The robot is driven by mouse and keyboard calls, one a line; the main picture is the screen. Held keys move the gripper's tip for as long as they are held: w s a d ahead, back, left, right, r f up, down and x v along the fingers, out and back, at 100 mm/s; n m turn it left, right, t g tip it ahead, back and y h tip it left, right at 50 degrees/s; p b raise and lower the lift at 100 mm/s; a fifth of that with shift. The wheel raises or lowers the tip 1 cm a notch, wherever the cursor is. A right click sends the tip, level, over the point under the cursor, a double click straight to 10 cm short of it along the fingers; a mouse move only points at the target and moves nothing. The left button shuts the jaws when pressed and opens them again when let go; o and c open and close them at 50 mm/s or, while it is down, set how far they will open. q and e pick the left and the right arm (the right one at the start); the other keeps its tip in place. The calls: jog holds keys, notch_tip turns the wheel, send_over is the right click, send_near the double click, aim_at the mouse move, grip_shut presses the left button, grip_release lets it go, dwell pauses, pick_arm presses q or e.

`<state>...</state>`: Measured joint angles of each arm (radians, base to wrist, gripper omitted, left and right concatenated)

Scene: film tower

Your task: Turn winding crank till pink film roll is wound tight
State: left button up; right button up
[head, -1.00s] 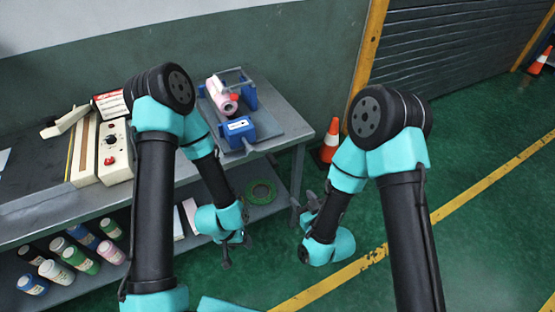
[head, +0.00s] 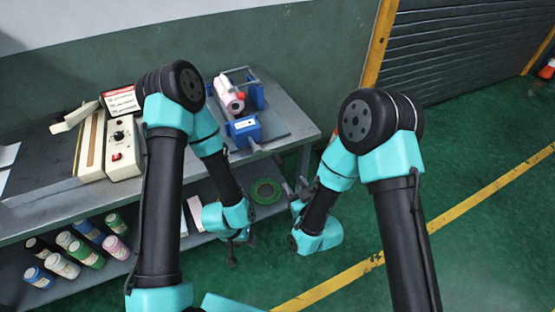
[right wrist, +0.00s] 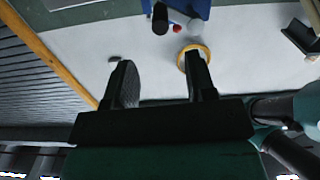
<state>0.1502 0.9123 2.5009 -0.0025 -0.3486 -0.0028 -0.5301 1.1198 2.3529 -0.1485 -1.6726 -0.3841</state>
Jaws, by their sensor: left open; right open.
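The pink film roll (head: 232,99) lies in a winding stand with blue end blocks (head: 245,130) on the metal bench. A small red knob (head: 240,96) shows beside the roll. A pale stub (head: 255,146) sticks out from the front blue block; I cannot tell whether it is the crank. My left gripper (head: 233,254) hangs open in front of the bench, low, away from the stand. My right gripper (head: 294,193) is off the bench's right front corner. In the right wrist view it is open and empty (right wrist: 163,78), with a blue block (right wrist: 188,8) beyond its fingers.
A control box (head: 122,147) stands on the bench's left part. A yellow ring (right wrist: 181,60) shows beyond the right fingers. The floor right of the bench is clear.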

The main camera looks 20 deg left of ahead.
aim_at(278, 159)
jog(key=x, duration=1.3)
grip_shut()
